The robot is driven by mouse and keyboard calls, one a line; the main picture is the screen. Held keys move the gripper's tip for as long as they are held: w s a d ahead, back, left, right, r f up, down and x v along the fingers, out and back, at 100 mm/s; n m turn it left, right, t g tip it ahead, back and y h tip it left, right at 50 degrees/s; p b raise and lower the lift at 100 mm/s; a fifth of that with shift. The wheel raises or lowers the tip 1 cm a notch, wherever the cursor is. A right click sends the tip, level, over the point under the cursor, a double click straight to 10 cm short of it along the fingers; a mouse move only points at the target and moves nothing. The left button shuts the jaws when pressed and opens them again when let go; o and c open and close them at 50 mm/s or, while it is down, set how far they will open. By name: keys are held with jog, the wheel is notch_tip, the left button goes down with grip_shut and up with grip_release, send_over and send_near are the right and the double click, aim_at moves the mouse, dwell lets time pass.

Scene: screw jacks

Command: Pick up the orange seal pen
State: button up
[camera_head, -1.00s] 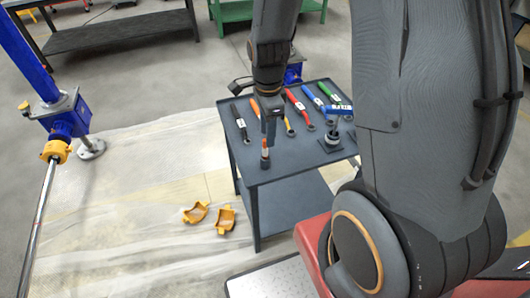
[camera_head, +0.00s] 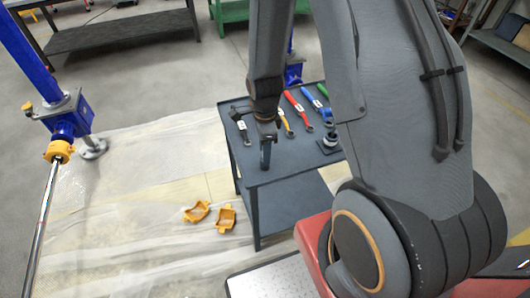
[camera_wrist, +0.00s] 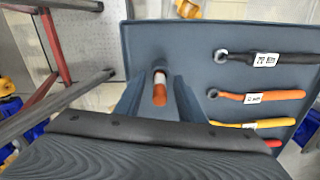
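The orange seal pen (camera_wrist: 159,93) stands on the dark table (camera_wrist: 175,40), in the wrist view between my two fingers. Its orange body is nearest the camera, with a white band near its upper end in the picture. My gripper (camera_wrist: 160,92) is open, with a finger on each side of the pen and a visible gap on both sides. In the head view my gripper (camera_head: 265,155) points down over the table's near left part and hides the pen.
Several wrenches lie on the table, including black (camera_wrist: 270,58), orange (camera_wrist: 258,96) and yellow (camera_wrist: 250,124) ones. A metal fitting (camera_head: 329,142) stands at the table's right, partly behind my arm. Two yellow brackets (camera_head: 226,218) lie on the floor sheet.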

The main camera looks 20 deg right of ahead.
jog(key=shift+f, duration=0.35)
grip_shut()
jog(key=shift+r, duration=0.15)
